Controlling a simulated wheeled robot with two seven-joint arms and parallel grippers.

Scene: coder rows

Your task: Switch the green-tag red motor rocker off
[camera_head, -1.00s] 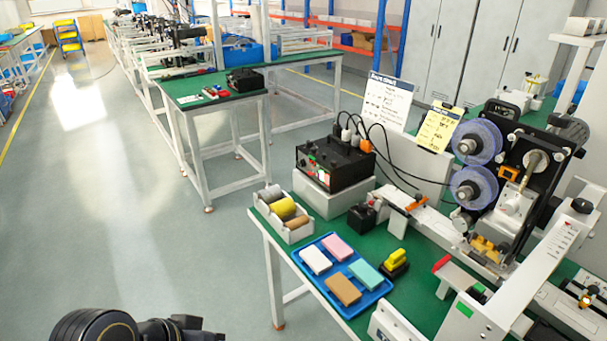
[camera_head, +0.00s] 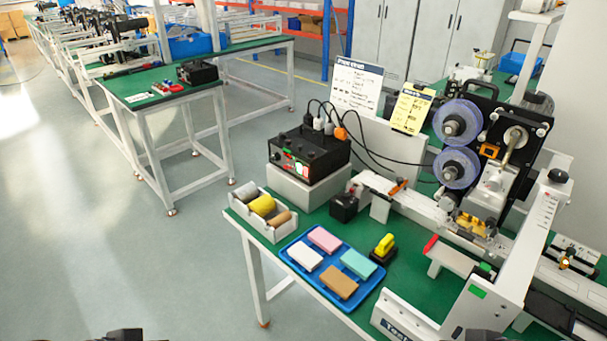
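A black control box (camera_head: 308,155) stands on a grey block on the green bench. Its front panel carries small red and green marks and a red-and-white part (camera_head: 302,171); the rocker and its position are too small to make out. Another green tag (camera_head: 478,291) sits on the white machine frame at lower right, and a red-ended part (camera_head: 431,244) lies near it. Neither gripper's fingers show; only dark slivers, likely my own arms, appear at the bottom edge. No gripper is near the box or the tags.
A blue tray (camera_head: 290,250) with coloured blocks, a white bin (camera_head: 284,234) of rolls, a yellow-topped black block (camera_head: 383,250) and a small black block (camera_head: 344,207) share the bench. Cables rise behind the box. A machine with clear blue reels (camera_head: 457,167) stands right. Floor at left is clear.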

